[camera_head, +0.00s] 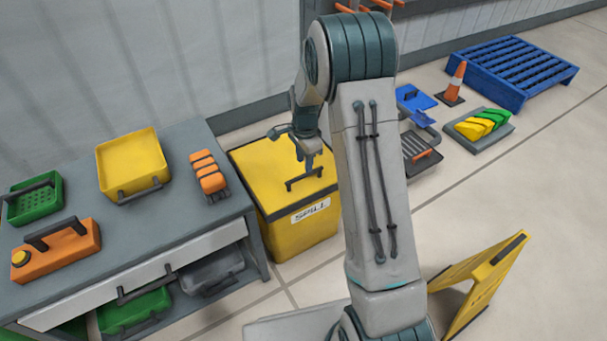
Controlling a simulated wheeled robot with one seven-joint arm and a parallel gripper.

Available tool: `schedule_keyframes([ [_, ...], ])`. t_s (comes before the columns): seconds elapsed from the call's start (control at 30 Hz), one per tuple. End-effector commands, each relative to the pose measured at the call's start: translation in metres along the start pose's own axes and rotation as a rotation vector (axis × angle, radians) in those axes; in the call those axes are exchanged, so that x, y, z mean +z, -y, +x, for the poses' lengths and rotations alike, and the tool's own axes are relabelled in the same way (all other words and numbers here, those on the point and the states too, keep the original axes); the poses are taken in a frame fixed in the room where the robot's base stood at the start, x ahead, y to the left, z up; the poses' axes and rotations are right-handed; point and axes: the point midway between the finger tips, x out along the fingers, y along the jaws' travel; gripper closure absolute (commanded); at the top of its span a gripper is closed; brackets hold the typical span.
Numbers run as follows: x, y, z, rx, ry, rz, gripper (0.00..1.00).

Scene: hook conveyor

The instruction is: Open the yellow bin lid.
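The yellow bin (301,232) stands on the floor to the right of the workbench, with a label on its front. Its yellow lid (262,165) lies flat and closed on top, with a dark rim. A dark handle (304,180) sits near the lid's front edge. My gripper (305,170) is above the lid, pointing down close to the handle. It is small and partly merges with the handle, so I cannot tell whether its fingers touch it or are shut. My arm hides the bin's right side.
A yellow floor sign (484,283) stands at right. A blue pallet (512,70) and cone (455,83) lie farther back.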

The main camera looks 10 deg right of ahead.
Motion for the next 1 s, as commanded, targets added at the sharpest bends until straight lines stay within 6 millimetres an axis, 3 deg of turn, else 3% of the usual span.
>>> schedule_keyframes([
  [0.03, 0.0, 0.0, 0.015, 0.002, 0.001, 0.0, 0.67],
  [0.23, 0.0, 0.0, 0.039, 0.001, 0.001, -0.001, 0.67],
  [0.67, 0.0, 0.0, 0.046, 0.0, 0.0, -0.001, 0.67],
  [0.77, 0.0, 0.0, 0.046, 0.0, 0.0, -0.001, 0.95],
  [0.8, 0.0, 0.0, 0.046, 0.0, 0.0, -0.001, 1.0],
  [1.0, 0.002, 0.0, 0.045, 0.002, 0.001, -0.001, 1.0],
])
